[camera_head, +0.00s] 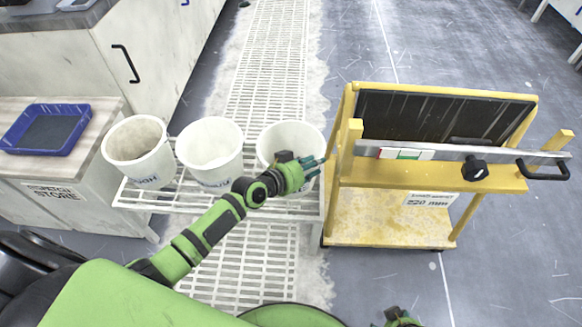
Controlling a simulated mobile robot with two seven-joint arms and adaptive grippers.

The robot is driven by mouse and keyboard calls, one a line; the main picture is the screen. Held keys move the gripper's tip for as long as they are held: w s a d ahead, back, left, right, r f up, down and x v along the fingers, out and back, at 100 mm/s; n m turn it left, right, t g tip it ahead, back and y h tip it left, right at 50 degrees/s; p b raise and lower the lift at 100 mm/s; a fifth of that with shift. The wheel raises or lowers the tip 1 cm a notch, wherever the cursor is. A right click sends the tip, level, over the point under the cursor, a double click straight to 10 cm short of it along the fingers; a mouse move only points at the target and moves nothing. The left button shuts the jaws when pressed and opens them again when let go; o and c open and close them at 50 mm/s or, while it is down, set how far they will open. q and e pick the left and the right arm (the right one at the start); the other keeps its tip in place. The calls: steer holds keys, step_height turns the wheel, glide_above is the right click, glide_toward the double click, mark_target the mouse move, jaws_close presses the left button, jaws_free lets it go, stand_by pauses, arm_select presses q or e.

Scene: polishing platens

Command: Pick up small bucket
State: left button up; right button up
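Three white buckets stand in a row on a white wire rack (160,203). The left bucket (140,165) has a brownish inside. The middle bucket (209,165) looks slightly larger than the left one. The right bucket (284,135) is partly hidden behind my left gripper (312,168). The gripper is in front of that bucket's right side, with its fingers pointing right toward the yellow cart. I cannot tell whether it touches the bucket or how far its fingers are apart. A small part of what looks like my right gripper (402,318) shows at the bottom edge, mostly cut off.
A yellow cart (390,215) with a dark panel and black handle stands close on the right. A blue tray (70,147) lies on a cabinet at the left. White floor grating (265,70) runs behind the rack. Open grey floor lies at the far right.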

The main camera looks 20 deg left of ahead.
arm_select(q)
jaws_close()
steer(key=shift+r, duration=0.15)
